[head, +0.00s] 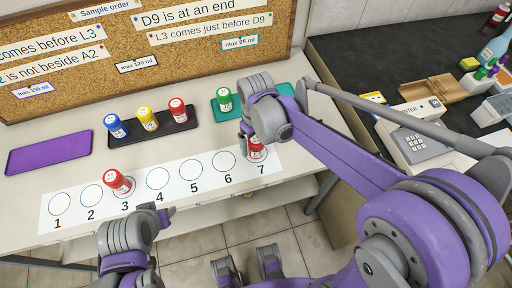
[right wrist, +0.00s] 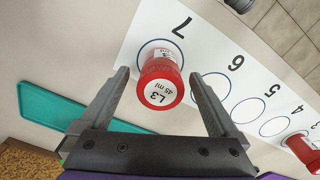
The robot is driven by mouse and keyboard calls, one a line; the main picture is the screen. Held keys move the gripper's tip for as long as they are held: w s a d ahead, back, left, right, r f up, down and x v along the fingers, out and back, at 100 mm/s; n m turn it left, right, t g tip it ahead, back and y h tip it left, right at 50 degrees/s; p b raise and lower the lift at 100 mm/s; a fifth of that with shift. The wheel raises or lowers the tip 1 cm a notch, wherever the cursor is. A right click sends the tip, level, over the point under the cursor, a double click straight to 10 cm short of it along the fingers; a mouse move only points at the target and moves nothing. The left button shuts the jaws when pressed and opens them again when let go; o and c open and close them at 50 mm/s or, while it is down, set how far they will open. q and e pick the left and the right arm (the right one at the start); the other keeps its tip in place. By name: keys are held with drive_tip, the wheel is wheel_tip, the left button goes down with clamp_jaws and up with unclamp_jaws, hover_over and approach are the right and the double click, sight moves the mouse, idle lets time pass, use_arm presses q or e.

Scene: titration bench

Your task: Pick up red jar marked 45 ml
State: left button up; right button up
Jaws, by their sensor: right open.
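The red jar marked L3, 45 ml (right wrist: 160,82) stands on circle 7 of the white numbered strip. In the right wrist view it is between the two fingers of my right gripper (right wrist: 162,90), which is open, with a gap on each side of the jar. In the head view the jar (head: 257,150) is partly hidden by my right gripper (head: 250,135).
A black tray (head: 152,138) holds a blue, a yellow and a red jar. A teal tray (head: 228,116) holds a green jar. A purple tray (head: 48,152) is empty. A corkboard with notes stands behind. A dark counter with a device (head: 418,118) is at right.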

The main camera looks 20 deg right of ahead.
drive_tip(key=shift+f, duration=0.9)
drive_tip(key=shift+c, duration=0.4)
drive_tip(key=c, duration=1.4)
